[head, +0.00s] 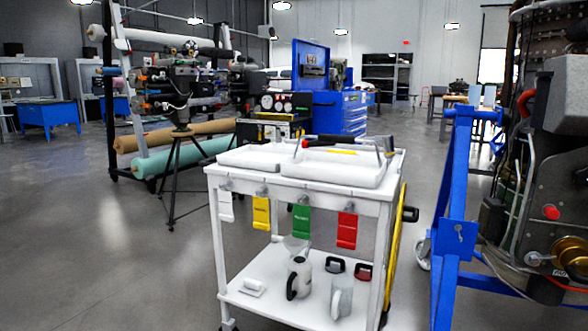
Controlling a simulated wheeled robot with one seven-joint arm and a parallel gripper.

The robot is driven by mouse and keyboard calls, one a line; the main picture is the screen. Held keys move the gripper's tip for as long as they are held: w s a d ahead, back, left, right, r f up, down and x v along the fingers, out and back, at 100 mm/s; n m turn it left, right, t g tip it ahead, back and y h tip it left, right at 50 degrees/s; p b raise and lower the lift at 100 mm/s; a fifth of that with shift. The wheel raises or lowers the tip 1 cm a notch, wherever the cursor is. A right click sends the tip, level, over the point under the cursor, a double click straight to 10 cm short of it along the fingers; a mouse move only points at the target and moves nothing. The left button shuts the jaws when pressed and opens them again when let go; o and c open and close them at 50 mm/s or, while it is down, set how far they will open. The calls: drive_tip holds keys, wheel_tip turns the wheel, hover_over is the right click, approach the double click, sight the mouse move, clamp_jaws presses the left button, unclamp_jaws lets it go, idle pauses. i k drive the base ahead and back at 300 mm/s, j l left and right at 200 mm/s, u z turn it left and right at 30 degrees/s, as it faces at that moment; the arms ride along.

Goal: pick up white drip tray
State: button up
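A white cart (300,188) stands in the middle of the head view. On its top lie two flat white slabs or trays side by side, a left one (247,158) and a larger right one (341,170). A small flat white piece (252,288) lies at the left of the lower shelf. I cannot tell for sure which of these is the white drip tray. A dark-handled tool (335,139) and a small yellow item (341,152) lie on or over the right slab. My gripper is not in view.
White, yellow, green and red tags hang from the cart's front. A blue stand (452,220) is at right, a tripod (182,150) at left. Floor is clear front left.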

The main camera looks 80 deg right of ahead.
sight(366, 172)
drive_tip(key=z, duration=3)
